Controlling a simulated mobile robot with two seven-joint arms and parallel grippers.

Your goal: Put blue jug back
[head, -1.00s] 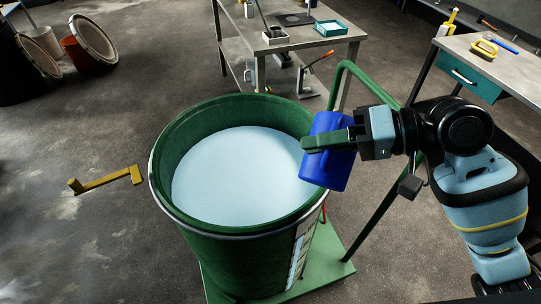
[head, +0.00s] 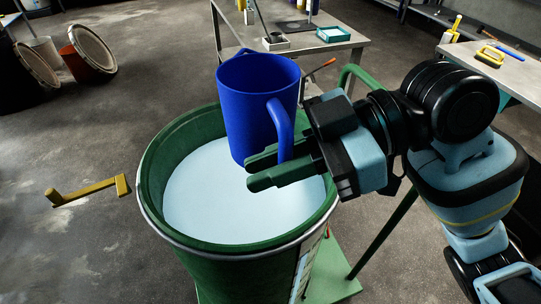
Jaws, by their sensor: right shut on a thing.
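The blue jug (head: 258,105) is upright in the head view, in front of the far part of a green drum's opening. Its handle faces right, toward my right gripper (head: 256,170). The green fingers of my right gripper are shut on the handle, one on each side of it. The green drum (head: 165,225) holds a pale blue liquid (head: 200,190) and stands on a green trolley (head: 335,275). My left gripper is not in the view.
A metal table (head: 330,42) with a teal tray (head: 333,34) stands behind the drum. Another table (head: 485,62) with a yellow-handled tool (head: 490,55) is at upper right. A yellow crank-shaped bar (head: 90,188) shows left of the drum. Leaning lids stand at upper left.

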